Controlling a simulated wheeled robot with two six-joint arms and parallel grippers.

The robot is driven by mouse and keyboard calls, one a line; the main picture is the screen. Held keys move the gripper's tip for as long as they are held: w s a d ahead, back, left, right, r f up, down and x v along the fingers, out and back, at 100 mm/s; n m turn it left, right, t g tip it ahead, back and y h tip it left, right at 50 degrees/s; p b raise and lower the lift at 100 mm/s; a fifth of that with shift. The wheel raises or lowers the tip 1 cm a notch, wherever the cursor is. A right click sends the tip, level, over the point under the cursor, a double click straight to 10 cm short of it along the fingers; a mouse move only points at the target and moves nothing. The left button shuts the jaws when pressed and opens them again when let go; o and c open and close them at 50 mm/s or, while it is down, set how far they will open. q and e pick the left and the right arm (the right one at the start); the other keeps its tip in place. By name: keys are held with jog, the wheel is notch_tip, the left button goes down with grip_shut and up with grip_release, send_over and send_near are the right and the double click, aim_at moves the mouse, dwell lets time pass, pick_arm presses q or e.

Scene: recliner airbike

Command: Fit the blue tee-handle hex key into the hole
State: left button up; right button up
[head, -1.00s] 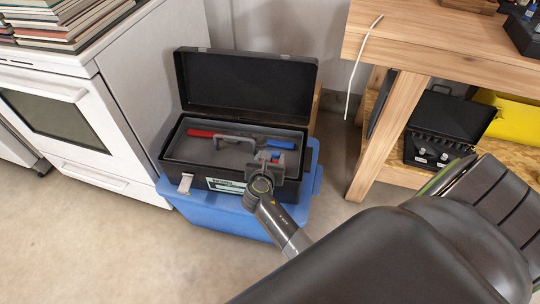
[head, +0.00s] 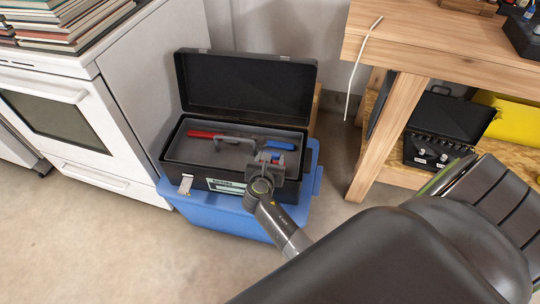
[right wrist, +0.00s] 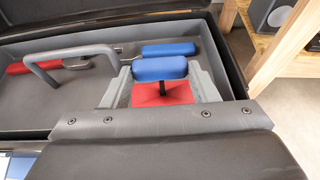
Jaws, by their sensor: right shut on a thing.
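The blue tee-handle hex key (right wrist: 160,68) shows in the right wrist view as a blue crossbar with a short dark shaft. My right gripper (right wrist: 160,76) is shut on it, with a grey finger at each end of the crossbar. A red block (right wrist: 148,94) lies below, partly behind the shaft; I cannot tell whether the shaft touches it. The hole is not clearly visible. In the head view my right gripper (head: 270,158) is over the right part of the open black toolbox (head: 172,155). My left gripper is not in view.
In the toolbox tray lie a red-handled tool (head: 204,134) and a blue-handled tool (head: 279,144), near a grey carrying handle (head: 238,139). The toolbox stands on a blue bin (head: 225,220). A white stove (head: 110,120) is left, a wooden workbench (head: 395,125) right, a dark recliner (head: 400,250) in front.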

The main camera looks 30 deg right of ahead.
jog(key=shift+f+b, duration=0.3)
jog(key=shift+f, duration=0.25)
jog(key=shift+p, duration=0.3)
dwell(0.6)
dwell(0.5)
jog(key=o, duration=0.8)
jog(key=shift+c, duration=0.2)
notch_tip(320, 180, up, 2)
jog(key=shift+p, duration=1.15)
